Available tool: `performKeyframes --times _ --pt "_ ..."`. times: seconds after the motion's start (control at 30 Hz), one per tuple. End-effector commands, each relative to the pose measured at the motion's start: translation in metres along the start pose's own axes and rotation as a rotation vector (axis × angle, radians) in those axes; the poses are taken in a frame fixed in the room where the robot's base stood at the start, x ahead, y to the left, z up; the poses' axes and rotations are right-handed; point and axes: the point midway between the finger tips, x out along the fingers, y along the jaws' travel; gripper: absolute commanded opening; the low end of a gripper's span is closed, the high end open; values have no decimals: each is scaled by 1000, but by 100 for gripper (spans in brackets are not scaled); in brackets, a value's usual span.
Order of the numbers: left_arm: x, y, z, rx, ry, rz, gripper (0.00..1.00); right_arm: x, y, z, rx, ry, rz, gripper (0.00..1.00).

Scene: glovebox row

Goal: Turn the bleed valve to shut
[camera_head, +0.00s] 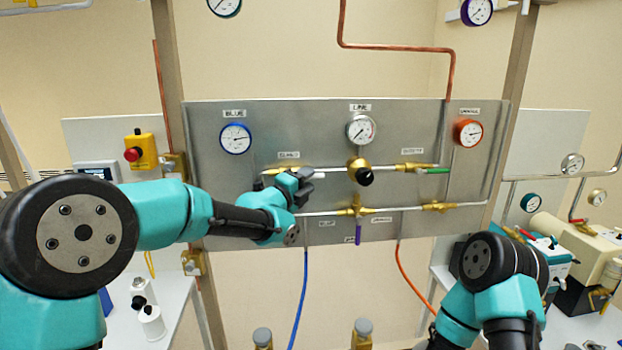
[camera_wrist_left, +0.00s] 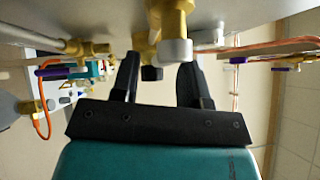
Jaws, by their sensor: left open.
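A steel panel (camera_head: 225,190) carries brass valves, and I cannot read which label names the bleed valve. A valve with a purple lever (camera_head: 358,235) hangs at the lower middle; its lever points down. Another valve at the right has a green lever (camera_head: 433,170), lying level. The central brass regulator (camera_head: 358,165) has a black knob. My left gripper (camera_head: 302,183) is in front of the left pipe run and partly hides the valve there. In the left wrist view, the open gripper (camera_wrist_left: 160,66) has brass fittings (camera_wrist_left: 145,42) and a dark knob (camera_wrist_left: 152,73) between or beyond its fingers; contact is unclear.
Blue (camera_head: 236,138), white (camera_head: 361,129) and orange (camera_head: 468,132) gauges sit on the panel. A blue hose (camera_head: 300,290) and an orange hose (camera_head: 412,280) hang below. A red emergency button (camera_head: 132,154) is at left. My right arm (camera_head: 500,280) is low at right.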

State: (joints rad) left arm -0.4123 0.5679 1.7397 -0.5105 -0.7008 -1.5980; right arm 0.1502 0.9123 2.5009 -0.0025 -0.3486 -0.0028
Motion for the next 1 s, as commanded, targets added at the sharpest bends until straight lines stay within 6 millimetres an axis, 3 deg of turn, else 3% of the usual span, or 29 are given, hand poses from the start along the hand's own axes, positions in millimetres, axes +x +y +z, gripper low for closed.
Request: performKeyframes --times 0.2,0.53,0.93,1.0 --pt "19 0 0 0 0 0 41 0 0 0 0 0 0 0" --pt "21 0 0 0 0 0 40 0 0 0 0 0 0 0" --pt "21 0 0 0 0 0 2 0 0 0 0 0 0 0" --pt "21 0 0 0 0 0 0 0 0 0 0 0 0 0"
